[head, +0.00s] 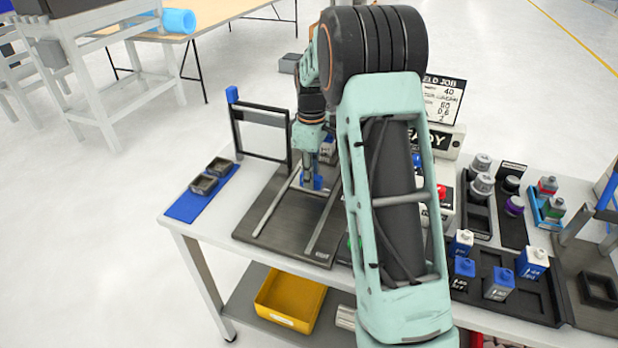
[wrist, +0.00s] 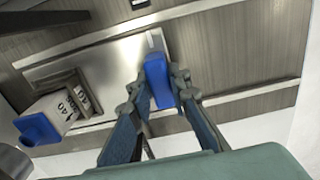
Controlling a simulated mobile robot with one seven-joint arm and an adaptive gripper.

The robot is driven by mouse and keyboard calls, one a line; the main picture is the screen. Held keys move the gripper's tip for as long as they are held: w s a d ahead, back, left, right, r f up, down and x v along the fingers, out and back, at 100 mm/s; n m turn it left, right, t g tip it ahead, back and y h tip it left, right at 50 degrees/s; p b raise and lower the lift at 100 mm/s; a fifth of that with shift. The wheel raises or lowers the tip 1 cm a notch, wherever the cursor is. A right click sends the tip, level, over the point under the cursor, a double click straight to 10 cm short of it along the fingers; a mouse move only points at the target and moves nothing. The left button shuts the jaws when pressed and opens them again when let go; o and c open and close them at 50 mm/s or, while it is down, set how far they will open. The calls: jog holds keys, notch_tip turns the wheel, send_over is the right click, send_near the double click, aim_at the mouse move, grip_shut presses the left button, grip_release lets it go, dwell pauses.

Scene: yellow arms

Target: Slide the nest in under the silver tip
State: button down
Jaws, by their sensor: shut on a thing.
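The nest (wrist: 108,62) is a silver plate lying between two pale rails on a dark base (head: 262,238). A blue upright handle (wrist: 157,78) stands at its edge; it also shows in the head view (head: 319,184). My gripper (wrist: 162,92) is shut on this handle, one finger on each side. A white printed block with a blue end (wrist: 58,115) sits at the nest's other side in the wrist view. I cannot make out the silver tip in either view; my arm hides the area behind the nest in the head view.
A dark frame with a blue top (head: 258,130) stands behind the base at left. A blue mat (head: 183,207) with two dark trays lies left. A dark tray with several blue-and-white containers (head: 478,302) is at right. The rails' front stretch is bare.

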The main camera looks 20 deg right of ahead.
jog(key=shift+w+d+r, duration=0.15)
jog(key=shift+w+d, duration=0.05)
jog(key=shift+w, duration=0.05)
jog(key=c, duration=1.8)
grip_release()
notch_tip(320, 180, up, 12)
